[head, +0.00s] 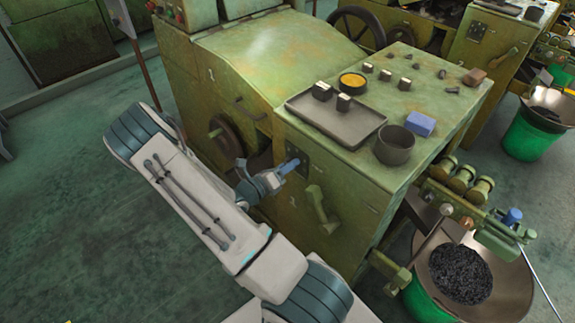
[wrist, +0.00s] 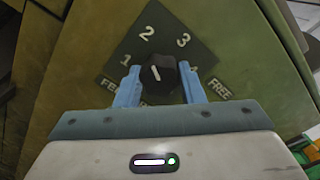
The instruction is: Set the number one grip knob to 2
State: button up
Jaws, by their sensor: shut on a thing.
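The grip knob (wrist: 158,74) is black and round with a white pointer line. In the wrist view it sits on a dark dial plate (wrist: 150,48) marked 1, 2, 3, 4 and FREE. Its line points up and slightly left, roughly toward the 2. My gripper (wrist: 159,80) has its blue fingers on both sides of the knob, shut on it. In the head view my gripper (head: 289,166) is at the dial plate on the front of the green machine (head: 268,150); the knob is hidden there.
A lever handle (head: 322,210) stands out right of the dial. A handwheel (head: 225,136) is to the left. The machine top holds a grey tray (head: 335,122), a dark pot (head: 394,145) and a blue block (head: 421,124). Open floor lies at the left.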

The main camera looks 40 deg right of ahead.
jog(key=o, duration=1)
jog(key=s+a+b, duration=0.1)
jog(key=a+b, duration=0.1)
jog(key=a, duration=1.2)
jog(key=shift+d, duration=0.1)
jog(key=s+a+r+m+t+y, duration=0.1)
jog(key=s+a+r+m+y, duration=0.5)
jog(key=m, duration=0.8)
jog(key=s+a+r+m+y, duration=0.6)
jog(key=r+m+y, duration=0.6)
jog(key=r+m, duration=0.2)
jog(key=shift+s+r+t, duration=0.2)
jog(key=shift+r+t, duration=0.15)
jog(key=shift+t, duration=0.05)
